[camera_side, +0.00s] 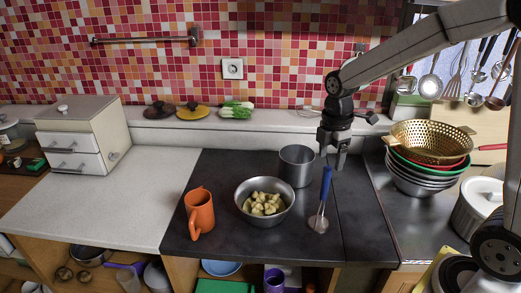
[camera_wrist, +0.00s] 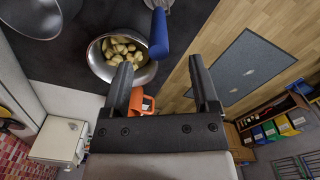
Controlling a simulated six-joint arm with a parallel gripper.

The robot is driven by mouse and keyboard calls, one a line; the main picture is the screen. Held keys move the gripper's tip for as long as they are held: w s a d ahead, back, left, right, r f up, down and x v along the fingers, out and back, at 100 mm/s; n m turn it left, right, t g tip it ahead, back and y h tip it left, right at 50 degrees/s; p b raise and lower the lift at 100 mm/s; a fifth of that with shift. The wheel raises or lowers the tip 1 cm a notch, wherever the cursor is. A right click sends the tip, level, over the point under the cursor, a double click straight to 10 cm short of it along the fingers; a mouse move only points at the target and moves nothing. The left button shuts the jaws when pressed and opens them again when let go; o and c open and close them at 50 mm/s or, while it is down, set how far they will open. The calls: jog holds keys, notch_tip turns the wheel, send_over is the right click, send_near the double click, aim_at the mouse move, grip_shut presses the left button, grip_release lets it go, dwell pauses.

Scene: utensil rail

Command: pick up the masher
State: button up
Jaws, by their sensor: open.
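The masher (camera_side: 326,186) stands upright on the dark countertop, its blue handle up and its metal head (camera_side: 318,222) down, right of the bowl. In the wrist view its blue handle (camera_wrist: 158,36) shows beyond the fingertips, near the top middle; its head is mostly out of that frame. My gripper (camera_side: 333,158) is open and empty, pointing down, just above and slightly right of the handle top in the side view. In the wrist view the two fingers of my gripper (camera_wrist: 161,72) are spread apart, with nothing between them.
A steel bowl (camera_side: 247,217) of yellowish chunks sits left of the masher. A steel pot (camera_side: 297,168) stands behind the masher, close to my gripper. An orange mug (camera_side: 200,213) is farther left. Stacked bowls with a gold colander (camera_side: 430,142) stand at right. The dark counter's front right is clear.

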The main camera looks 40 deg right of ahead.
aim_at(326, 180)
jog(key=shift+f, duration=1.3)
jog(key=shift+w+f, duration=0.1)
jog(key=shift+f, duration=2.5)
grip_shut()
